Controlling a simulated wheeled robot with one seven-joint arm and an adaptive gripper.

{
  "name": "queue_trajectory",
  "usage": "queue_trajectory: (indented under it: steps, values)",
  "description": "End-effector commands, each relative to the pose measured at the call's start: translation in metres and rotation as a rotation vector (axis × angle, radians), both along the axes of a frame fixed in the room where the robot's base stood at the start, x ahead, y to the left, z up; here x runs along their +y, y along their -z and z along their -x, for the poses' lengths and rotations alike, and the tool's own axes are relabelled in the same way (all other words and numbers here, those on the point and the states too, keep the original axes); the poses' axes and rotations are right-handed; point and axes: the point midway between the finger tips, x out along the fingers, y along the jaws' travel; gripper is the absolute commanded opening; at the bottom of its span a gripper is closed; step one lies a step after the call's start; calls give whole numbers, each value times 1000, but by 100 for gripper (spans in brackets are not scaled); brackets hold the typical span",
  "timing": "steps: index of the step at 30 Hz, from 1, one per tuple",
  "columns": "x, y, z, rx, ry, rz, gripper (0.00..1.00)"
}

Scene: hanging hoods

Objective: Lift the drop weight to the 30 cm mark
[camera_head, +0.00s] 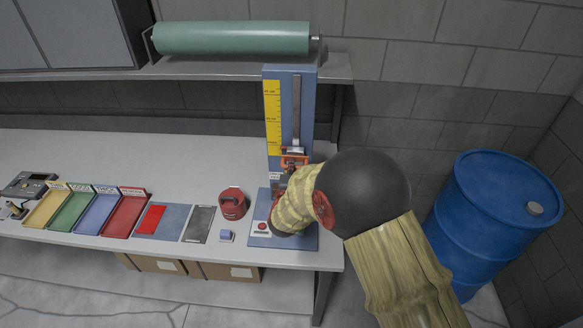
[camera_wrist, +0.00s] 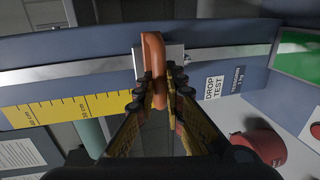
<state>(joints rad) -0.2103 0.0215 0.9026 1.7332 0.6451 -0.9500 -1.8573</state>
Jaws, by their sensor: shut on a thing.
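The drop weight's orange handle (camera_head: 294,160) sits on the metal rail (camera_head: 297,105) of the upright blue drop tester (camera_head: 307,85). In the wrist view, the orange handle (camera_wrist: 152,50) stands out from a light block on the rail. My gripper (camera_wrist: 160,82) is shut on this handle, one finger on each side. The yellow scale (camera_head: 272,110) runs beside the rail; the handle is level with or just below its low end. The scale also shows in the wrist view (camera_wrist: 60,108). My arm hides part of the tester's base.
A red round object (camera_head: 232,204) and a small blue block (camera_head: 227,236) stand left of the tester on the bench (camera_head: 160,160). Coloured trays (camera_head: 127,216) lie farther left. A green roll (camera_head: 232,38) lies on the shelf above. A blue barrel (camera_head: 480,235) stands right.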

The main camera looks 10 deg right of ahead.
Motion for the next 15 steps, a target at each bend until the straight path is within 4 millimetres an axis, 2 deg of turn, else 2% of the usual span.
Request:
queue_trajectory:
  steps: [9, 11, 15]
  values:
    - [0, -2, 0, 2, 0, -1, 0]
    - [0, -8, 0, 1, 0, 0, 0]
    - [0, -34, 0, -2, 0, 1, 0]
